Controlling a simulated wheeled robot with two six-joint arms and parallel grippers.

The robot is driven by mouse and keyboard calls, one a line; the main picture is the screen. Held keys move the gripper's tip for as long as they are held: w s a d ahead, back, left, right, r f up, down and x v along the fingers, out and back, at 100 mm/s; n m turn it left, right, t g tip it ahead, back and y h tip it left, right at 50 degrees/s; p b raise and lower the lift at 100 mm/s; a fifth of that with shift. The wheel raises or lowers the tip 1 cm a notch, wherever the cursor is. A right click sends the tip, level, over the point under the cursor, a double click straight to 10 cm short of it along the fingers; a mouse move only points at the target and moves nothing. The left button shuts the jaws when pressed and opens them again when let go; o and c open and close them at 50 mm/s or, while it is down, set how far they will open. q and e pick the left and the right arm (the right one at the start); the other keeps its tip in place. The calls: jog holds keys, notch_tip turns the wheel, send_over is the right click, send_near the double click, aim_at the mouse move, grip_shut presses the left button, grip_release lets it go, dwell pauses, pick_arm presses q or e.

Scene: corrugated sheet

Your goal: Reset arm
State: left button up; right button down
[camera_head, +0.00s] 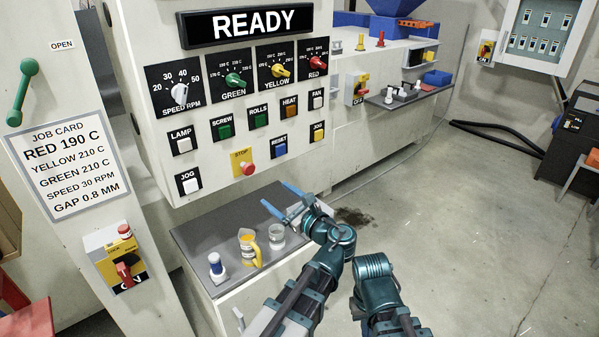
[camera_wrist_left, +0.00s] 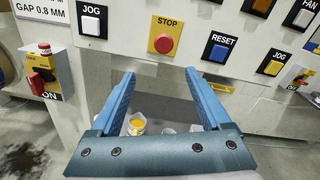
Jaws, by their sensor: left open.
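My left gripper (camera_head: 274,192) has two blue fingers spread apart with nothing between them. It hangs in front of the lower part of the white control panel (camera_head: 215,98), above the grey shelf top. In the left wrist view the open fingers (camera_wrist_left: 160,73) point at the panel, with the red STOP button (camera_wrist_left: 163,44) on its yellow plate showing above and between the tips. The fingers appear apart from the panel. Part of my right arm (camera_head: 375,280) shows at the lower middle of the head view; its gripper is out of frame.
A grey-topped cabinet (camera_head: 215,224) holds a blue-capped bottle (camera_head: 216,265), a yellow-handled measuring cup (camera_head: 250,247) and a clear beaker (camera_head: 277,235). The display (camera_head: 248,23) reads READY. A red rotary switch (camera_head: 124,268) stands at left. Open floor (camera_head: 450,220) lies to the right.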

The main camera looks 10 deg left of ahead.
pick_arm(q)
jog(key=s+a+f+n+g+h, duration=0.1)
jog(key=s+f+n+g+h, duration=0.35)
jog(key=f+n, duration=0.45)
jog(key=s+a+f+n+g+h, duration=0.1)
jog(key=s+f+n+g+h, duration=0.4)
jog(key=f+n, duration=0.4)
jog(key=s+d+h+p, duration=0.1)
jog(key=s+d, duration=0.4)
jog(key=d, duration=0.3)
jog(key=s+d+g+h+p, duration=0.1)
jog(key=s+d+h+p, duration=0.1)
jog(key=s+d, duration=0.3)
jog(key=d, duration=0.3)
jog(key=shift+d, duration=0.3)
